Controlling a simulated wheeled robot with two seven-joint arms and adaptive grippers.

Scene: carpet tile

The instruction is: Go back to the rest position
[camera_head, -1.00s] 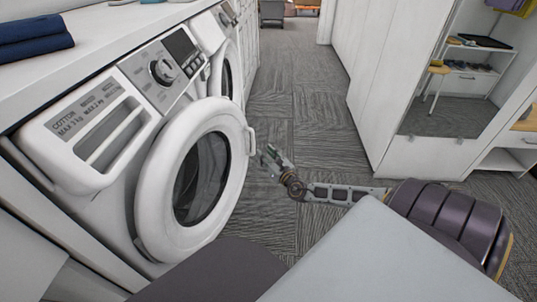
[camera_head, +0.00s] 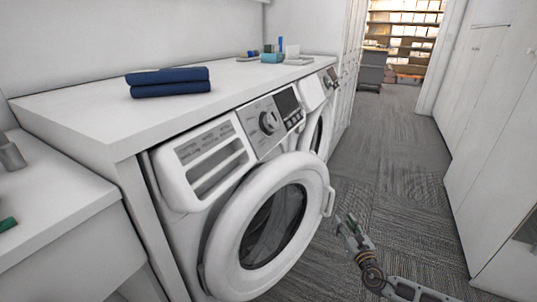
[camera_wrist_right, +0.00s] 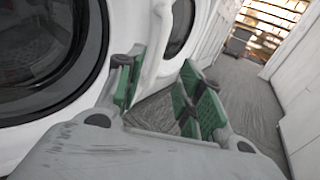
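My right gripper (camera_head: 350,226) is at the lower right of the head view, just right of the front washing machine's door handle (camera_head: 328,202). In the right wrist view its green-padded fingers (camera_wrist_right: 160,92) are spread apart with nothing held between them. The white handle (camera_wrist_right: 158,40) shows beyond the fingers there, apart from them as far as I can tell. The round washer door (camera_head: 222,252) has dark glass and stands out from the machine front; whether it is latched I cannot tell. My left gripper is not in view.
A white counter (camera_head: 80,108) over the machines carries folded blue towels (camera_head: 168,82) and small items at the far end. A second washer (camera_head: 318,92) stands behind the first. White cabinets (camera_head: 490,110) line the right. The carpeted aisle (camera_head: 390,150) between is clear.

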